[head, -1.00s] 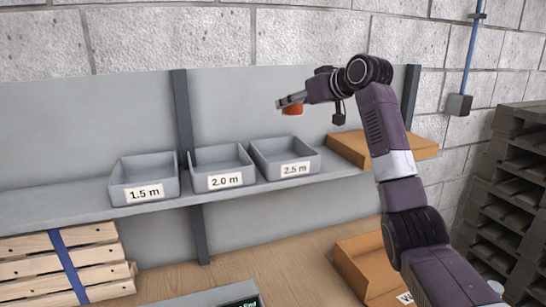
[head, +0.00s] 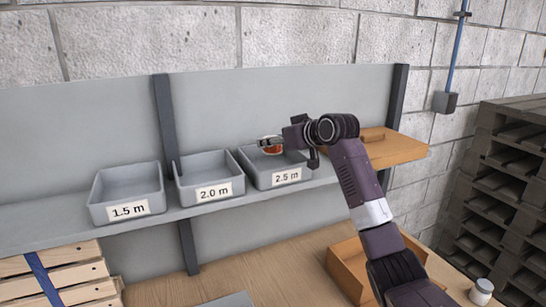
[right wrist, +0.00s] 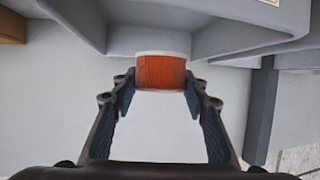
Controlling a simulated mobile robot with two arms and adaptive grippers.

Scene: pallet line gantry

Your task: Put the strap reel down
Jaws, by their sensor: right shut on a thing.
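The strap reel is a small orange-red cylinder with pale rims; it shows in the head view (head: 272,150) and at the middle of the right wrist view (right wrist: 162,72). My right gripper (head: 270,144) is shut on it, with a dark finger on each side in the wrist view (right wrist: 160,92). The gripper holds the reel at the opening of the grey bin labelled 2.5 m (head: 287,178). Whether the reel touches the bin floor cannot be told. My left gripper is out of view.
Grey bins labelled 2.0 m (head: 213,194) and 1.5 m (head: 127,211) stand to the left on the grey shelf (head: 50,226). Another open box (head: 345,272) stands on the wooden bench below.

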